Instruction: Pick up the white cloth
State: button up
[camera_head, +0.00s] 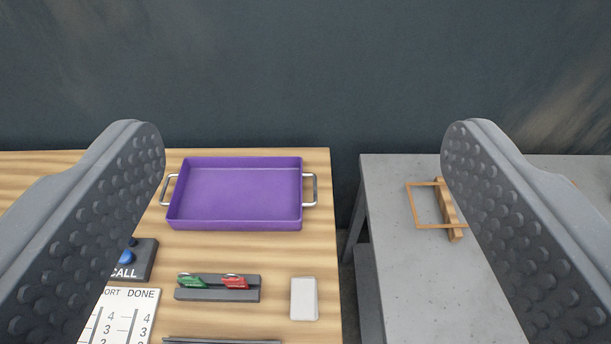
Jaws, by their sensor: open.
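A small white rectangle with rounded corners (304,298) lies flat on the wooden table, near its right edge. It looks like the folded white cloth, though its texture is too small to tell. My gripper (303,135) is open, with one grey dimpled finger at each side of the view. Nothing is between the fingers. The white piece lies low in the view between them, apart from both and seen from above.
A purple tray (235,224) with metal handles stands behind it. A dark holder (217,294) with green and red clips is to its left, with a call button box (140,262) and a printed card (124,318). A gap separates the grey table (400,270), which bears a wooden frame (455,233).

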aim_at(304, 303)
jog(key=u, duration=1.4)
jog(key=k, duration=1)
jog(key=z, duration=1.55)
jog(key=i, duration=1)
jog(key=u, duration=0.05)
